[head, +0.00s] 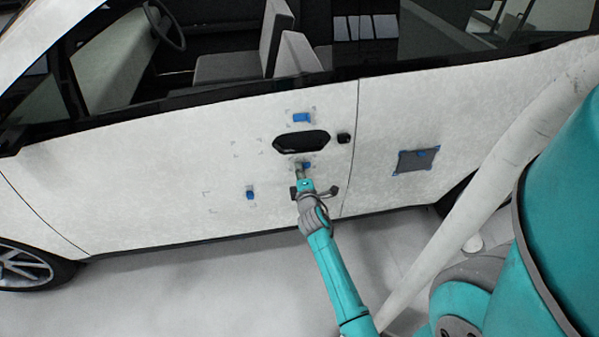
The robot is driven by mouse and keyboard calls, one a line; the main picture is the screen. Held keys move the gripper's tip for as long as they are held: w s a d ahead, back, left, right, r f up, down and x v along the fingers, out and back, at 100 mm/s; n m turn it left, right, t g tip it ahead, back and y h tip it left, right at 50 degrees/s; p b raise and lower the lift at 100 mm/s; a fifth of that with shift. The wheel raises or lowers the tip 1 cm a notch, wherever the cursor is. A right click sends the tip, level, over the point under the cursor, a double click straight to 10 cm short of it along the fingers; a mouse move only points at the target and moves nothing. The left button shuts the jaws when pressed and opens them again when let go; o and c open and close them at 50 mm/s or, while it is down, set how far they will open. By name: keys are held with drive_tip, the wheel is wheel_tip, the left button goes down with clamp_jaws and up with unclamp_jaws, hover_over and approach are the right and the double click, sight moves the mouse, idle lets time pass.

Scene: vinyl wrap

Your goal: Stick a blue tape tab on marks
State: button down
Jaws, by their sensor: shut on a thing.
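My gripper (301,174) is at the white car door, just below the black handle recess. It is shut on a small blue tape tab (307,165), which shows at its fingertips against or very near the door; I cannot tell whether the tab touches the surface. Another blue tab (301,118) is on the door above the handle recess, inside faint corner marks. A third blue tab (250,195) is on the door to the lower left. Faint empty corner marks (247,148) show left of the handle, and more marks (210,201) show further left.
The black handle recess (301,141) is just above my gripper, with a small black piece (344,138) beside it. A grey square pad (405,166) with blue tape is on the rear door. The floor (200,290) below the car is clear.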

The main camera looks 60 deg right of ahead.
drive_tip(key=shift+x, duration=0.8)
idle(0.4)
idle(0.5)
drive_tip(key=c, duration=0.9)
unclamp_jaws()
drive_tip(key=v, duration=1.2)
drive_tip(key=shift+a, duration=0.1)
